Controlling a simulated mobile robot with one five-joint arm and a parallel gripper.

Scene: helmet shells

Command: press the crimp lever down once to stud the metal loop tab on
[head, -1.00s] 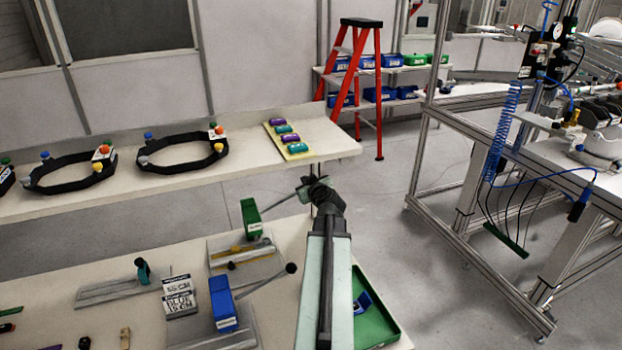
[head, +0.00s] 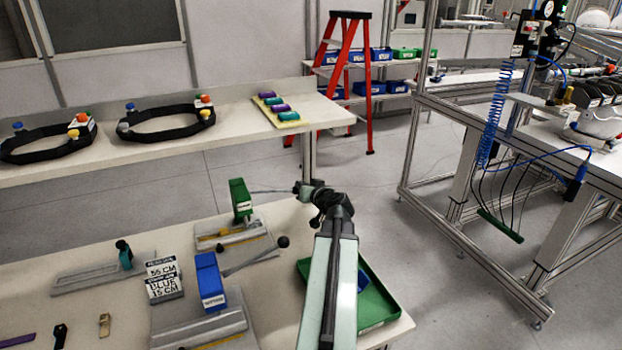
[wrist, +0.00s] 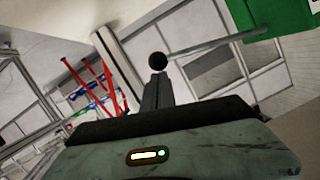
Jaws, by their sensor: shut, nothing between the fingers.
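The green press (head: 240,197) stands at the back of the near table, its thin grey lever (head: 270,191) reaching right to my gripper (head: 308,190). In the wrist view the lever (wrist: 215,44) runs from the green press body (wrist: 277,18) to a round black knob (wrist: 158,62). My gripper (wrist: 157,80) is shut and empty, its tips right at the knob; I cannot tell whether they touch. In the head view my gripper hides the knob.
A blue press (head: 209,282) with a black-knobbed lever (head: 283,241) stands nearer. A sign (head: 163,277) is beside it. Black helmet rings (head: 165,125) lie on the back bench (head: 250,128).

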